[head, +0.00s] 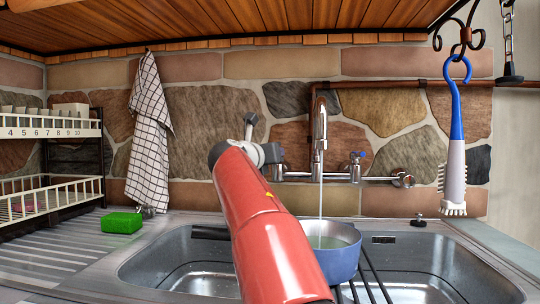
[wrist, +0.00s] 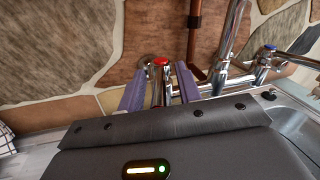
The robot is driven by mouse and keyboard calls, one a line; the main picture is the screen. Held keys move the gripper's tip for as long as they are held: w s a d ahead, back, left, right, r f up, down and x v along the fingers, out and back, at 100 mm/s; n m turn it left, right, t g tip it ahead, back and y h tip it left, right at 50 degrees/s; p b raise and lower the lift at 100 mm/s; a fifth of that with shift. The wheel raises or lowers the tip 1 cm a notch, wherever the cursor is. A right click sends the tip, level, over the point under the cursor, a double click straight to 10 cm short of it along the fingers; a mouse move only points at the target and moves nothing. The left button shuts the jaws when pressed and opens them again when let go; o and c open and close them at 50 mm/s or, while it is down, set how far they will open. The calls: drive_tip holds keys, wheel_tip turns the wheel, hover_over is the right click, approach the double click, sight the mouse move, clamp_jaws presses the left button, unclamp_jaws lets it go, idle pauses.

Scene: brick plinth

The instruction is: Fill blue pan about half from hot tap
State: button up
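The blue pan (head: 343,264) stands under the spout (head: 319,125), partly hidden by my red arm. A thin stream of water (head: 321,200) falls from the spout into it. Water shows inside below the rim; its exact depth is hard to tell. The hot tap, with a red top (wrist: 161,61), shows in the wrist view. My gripper (wrist: 161,88) has its two purple fingers on either side of this tap, with narrow gaps visible, so it looks open around it. In the head view my arm hides the fingers and most of the hot tap.
The blue-marked cold tap (head: 356,164) is right of the spout. Dark rack bars (head: 372,278) cross the sink between two basins. A green sponge (head: 121,222) lies on the left drainboard near a dish rack (head: 50,188). A brush (head: 454,165) hangs at right, a checked towel (head: 149,135) at left.

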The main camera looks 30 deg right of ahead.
drive_tip(key=b+v, duration=0.1)
drive_tip(key=v, duration=0.7)
idle(0.6)
